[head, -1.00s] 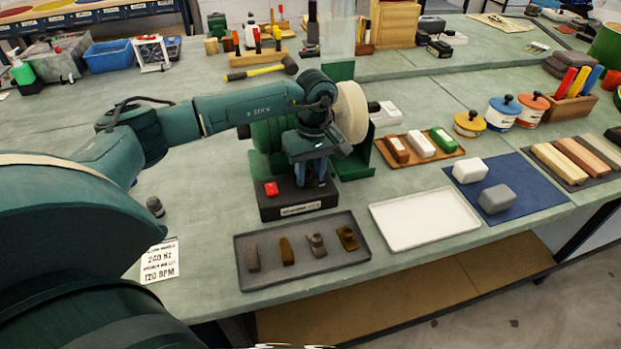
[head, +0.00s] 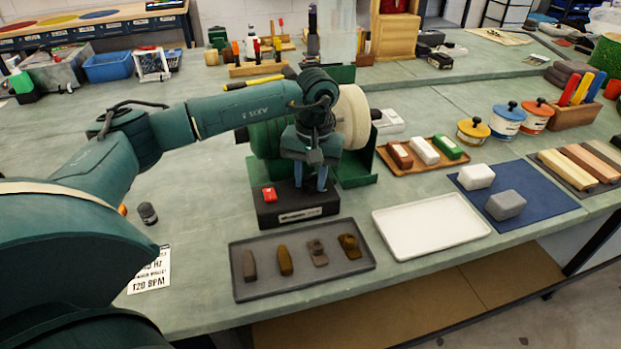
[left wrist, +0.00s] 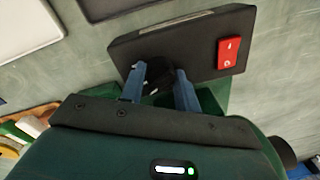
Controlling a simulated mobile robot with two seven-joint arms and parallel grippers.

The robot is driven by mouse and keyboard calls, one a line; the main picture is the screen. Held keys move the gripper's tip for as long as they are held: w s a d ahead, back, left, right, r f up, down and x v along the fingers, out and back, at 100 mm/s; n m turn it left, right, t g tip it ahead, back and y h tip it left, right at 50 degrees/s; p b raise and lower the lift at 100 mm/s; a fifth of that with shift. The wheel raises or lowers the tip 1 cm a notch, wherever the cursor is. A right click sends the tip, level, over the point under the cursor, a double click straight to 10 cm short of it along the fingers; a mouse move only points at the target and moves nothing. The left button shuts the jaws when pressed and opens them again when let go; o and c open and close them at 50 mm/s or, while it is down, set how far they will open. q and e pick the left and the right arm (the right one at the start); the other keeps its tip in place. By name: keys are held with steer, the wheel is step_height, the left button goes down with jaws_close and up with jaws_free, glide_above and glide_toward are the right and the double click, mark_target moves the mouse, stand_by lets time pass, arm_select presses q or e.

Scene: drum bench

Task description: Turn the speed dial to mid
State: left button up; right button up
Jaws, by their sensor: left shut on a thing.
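The drum machine's black control box (head: 272,214) stands at its front, with a red switch (head: 269,194) on the left of its top. The box also shows in the left wrist view (left wrist: 200,48), with the red switch (left wrist: 229,52) at its right. My left gripper (head: 309,187) points down over the right part of the box. In the left wrist view its blue fingers (left wrist: 158,82) are closed around the dark speed dial (left wrist: 156,76). The dial is mostly hidden between them, and its setting cannot be read. My right gripper is not in view.
A cream drum wheel (head: 353,118) and green housing stand right behind the gripper. A grey tray (head: 310,284) with several small stones lies in front of the box. An empty white tray (head: 432,225) is to the right. A card (head: 150,275) lies at the left.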

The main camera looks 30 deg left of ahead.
mark_target(314, 182)
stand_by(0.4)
arm_select(q)
steer(key=o, duration=0.7)
steer(key=shift+o, duration=1.4)
steer(key=shift+r, duration=0.1)
step_height(314, 182, up, 13)
steer(key=shift+d, duration=0.35)
steer(key=shift+w, duration=0.1)
